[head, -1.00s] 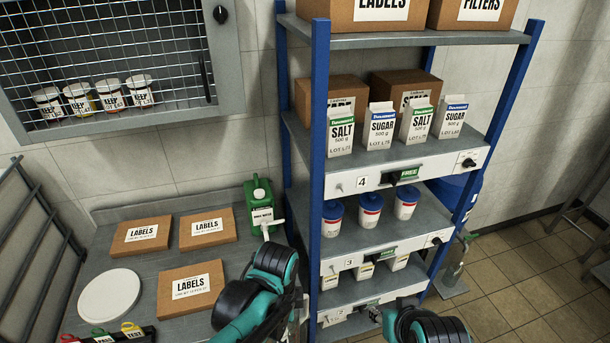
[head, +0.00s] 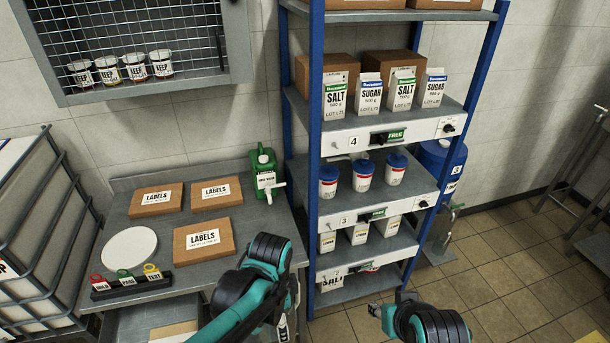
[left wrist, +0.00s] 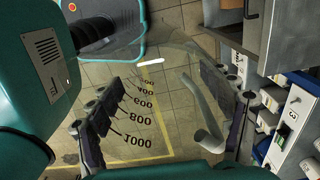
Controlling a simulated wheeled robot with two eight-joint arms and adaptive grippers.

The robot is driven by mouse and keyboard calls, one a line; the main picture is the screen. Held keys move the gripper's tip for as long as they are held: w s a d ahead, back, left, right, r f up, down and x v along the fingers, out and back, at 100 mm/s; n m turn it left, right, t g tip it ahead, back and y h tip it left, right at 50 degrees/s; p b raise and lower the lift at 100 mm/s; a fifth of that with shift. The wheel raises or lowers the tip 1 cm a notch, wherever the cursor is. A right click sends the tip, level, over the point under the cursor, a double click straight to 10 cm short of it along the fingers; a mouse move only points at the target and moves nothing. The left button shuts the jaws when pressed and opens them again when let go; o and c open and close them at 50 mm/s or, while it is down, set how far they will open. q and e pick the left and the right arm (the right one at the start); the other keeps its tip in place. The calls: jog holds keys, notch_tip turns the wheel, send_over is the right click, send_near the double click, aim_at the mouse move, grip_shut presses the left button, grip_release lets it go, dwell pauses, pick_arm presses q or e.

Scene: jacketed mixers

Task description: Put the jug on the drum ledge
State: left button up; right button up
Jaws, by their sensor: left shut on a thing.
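The jug (left wrist: 150,110) is clear, with dark volume marks, and fills the middle of the left wrist view. Its handle (left wrist: 203,110) is on the right side. My left gripper (left wrist: 160,118) is shut on the jug, with a dark finger on each side. In the head view my left gripper (head: 285,328) is mostly hidden by its own arm, and the jug cannot be made out. My right gripper (head: 376,311) is partly in view at the bottom; its jaws cannot be made out. A blue drum (head: 443,160) stands right of the shelf rack; I cannot make out its ledge.
A blue-posted shelf rack (head: 316,180) with cartons and tubs stands ahead. Left of it is a steel bench (head: 160,232) with label boxes and a green canister (head: 263,172). A metal stand (head: 438,250) is on the floor by the drum. Tiled floor (head: 520,270) at right is open.

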pick_arm(q)
jog(key=f, duration=0.1)
jog(key=w+a+f+n+b, duration=0.1)
jog(key=w+n, duration=0.1)
jog(key=shift+w+a+f, duration=0.25)
jog(key=shift+f, duration=0.15)
jog(key=w+a+f+n+b, duration=0.3)
jog(key=a+f+n+b, duration=0.1)
jog(key=a+f+n, duration=0.1)
jog(key=w+a+f+n+b, duration=0.4)
jog(key=a+f+n, duration=0.1)
jog(key=f+n, duration=0.3)
jog(key=shift+f, duration=0.25)
